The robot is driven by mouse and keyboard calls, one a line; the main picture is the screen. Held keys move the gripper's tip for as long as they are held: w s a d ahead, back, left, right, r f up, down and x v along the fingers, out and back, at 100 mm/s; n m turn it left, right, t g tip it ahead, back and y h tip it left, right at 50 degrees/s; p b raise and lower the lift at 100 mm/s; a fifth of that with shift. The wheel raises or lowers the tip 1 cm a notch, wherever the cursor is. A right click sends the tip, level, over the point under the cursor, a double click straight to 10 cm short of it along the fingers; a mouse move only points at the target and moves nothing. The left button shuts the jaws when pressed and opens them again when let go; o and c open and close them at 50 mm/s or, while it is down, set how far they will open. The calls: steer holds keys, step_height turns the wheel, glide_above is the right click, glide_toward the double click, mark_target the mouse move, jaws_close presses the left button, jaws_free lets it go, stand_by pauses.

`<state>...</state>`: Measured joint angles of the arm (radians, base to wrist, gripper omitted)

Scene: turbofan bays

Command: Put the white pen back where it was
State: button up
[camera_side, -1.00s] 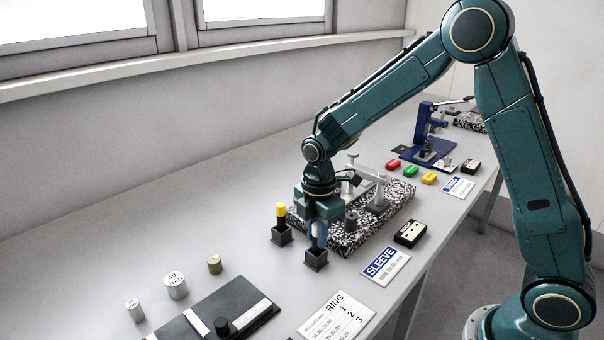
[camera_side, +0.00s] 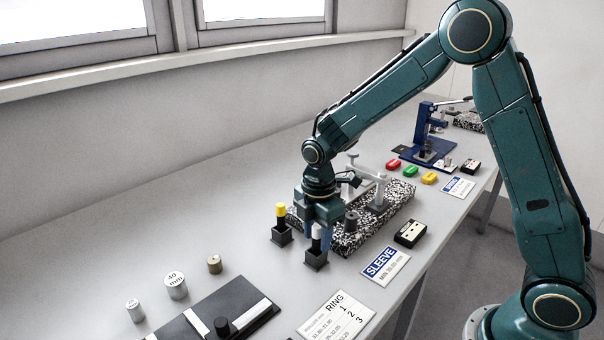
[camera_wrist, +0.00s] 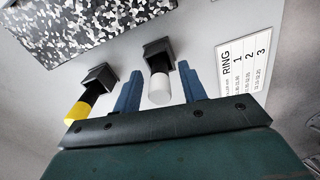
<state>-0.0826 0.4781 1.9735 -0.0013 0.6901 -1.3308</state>
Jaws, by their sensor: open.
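The white pen (camera_side: 316,235) stands upright in its dark square holder (camera_side: 316,261). In the wrist view the white-capped pen (camera_wrist: 159,88) sits in its holder (camera_wrist: 157,50), between the two blue fingers of my gripper (camera_wrist: 158,92). The fingers are open, with a gap on each side of the pen. In the side view my gripper (camera_side: 322,228) is at the pen's upper part, and one finger is partly hidden behind it. A yellow-capped pen (camera_side: 280,211) stands in a second holder (camera_side: 281,236) to the left, outside the fingers.
A speckled granite block (camera_side: 346,238) with a metal stand lies close behind my gripper. A SLEEVE card (camera_side: 385,266), a RING card (camera_side: 337,315) and a black box (camera_side: 410,234) lie to the right and front. Metal cylinders (camera_side: 176,285) and a dark plate (camera_side: 245,318) are at front left.

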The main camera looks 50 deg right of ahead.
step_height(320, 180, up, 12)
steer(key=shift+f, duration=0.1)
steer(key=shift+r, duration=0.2)
stand_by(0.3)
stand_by(0.5)
steer(key=s+d+r+m+t, duration=0.1)
steer(key=s+r+m+t, duration=0.1)
steer(key=s+m, duration=0.6)
steer(key=s+d+r+m+t, duration=0.2)
steer(key=s+r+m, duration=0.3)
steer(key=s, duration=1)
steer(key=m+t, duration=0.1)
steer(key=m, duration=0.2)
steer(key=shift+s+d+r+t, duration=0.15)
steer(key=shift+s+d+t, duration=0.1)
steer(key=shift+s+t, duration=0.1)
